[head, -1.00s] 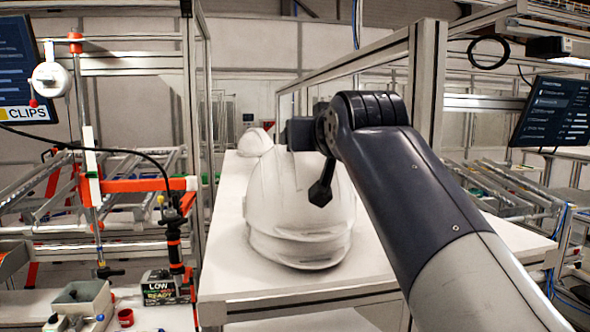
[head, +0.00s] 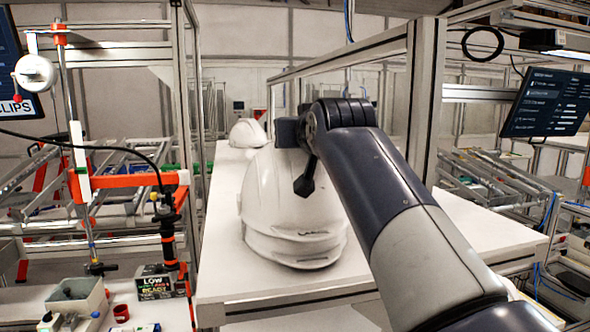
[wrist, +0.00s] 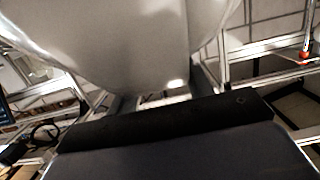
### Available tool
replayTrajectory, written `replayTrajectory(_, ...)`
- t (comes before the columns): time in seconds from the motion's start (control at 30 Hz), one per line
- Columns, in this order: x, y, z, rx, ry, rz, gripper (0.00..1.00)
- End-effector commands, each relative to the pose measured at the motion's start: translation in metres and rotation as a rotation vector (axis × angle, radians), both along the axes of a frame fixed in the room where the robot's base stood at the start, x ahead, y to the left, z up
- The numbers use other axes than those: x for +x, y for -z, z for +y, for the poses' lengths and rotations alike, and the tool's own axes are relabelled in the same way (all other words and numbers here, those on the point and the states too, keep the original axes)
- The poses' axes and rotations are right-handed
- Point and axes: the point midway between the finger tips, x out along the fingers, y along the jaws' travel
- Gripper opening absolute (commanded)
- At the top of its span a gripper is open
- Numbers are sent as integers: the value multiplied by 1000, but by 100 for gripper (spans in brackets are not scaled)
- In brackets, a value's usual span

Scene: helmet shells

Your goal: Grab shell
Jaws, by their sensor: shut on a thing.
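A stack of white helmet shells (head: 280,205) stands on the near part of the white table (head: 225,275). At least two rims show, one above the other. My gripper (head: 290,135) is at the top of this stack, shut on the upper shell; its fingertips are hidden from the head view. In the wrist view, the pale smooth shell (wrist: 130,40) fills the upper middle, close to the dark gripper body (wrist: 170,135). I cannot tell whether the upper shell is clear of the one below.
Another white shell (head: 247,133) sits farther back on the table. A metal frame post (head: 421,95) rises to the right of my arm. Bare table lies left of the stack.

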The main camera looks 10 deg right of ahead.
Motion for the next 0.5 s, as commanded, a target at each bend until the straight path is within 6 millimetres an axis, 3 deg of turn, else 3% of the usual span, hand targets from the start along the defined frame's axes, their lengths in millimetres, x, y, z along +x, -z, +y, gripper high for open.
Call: replayTrajectory(0.5,1,3,0,2,-1,8,0)
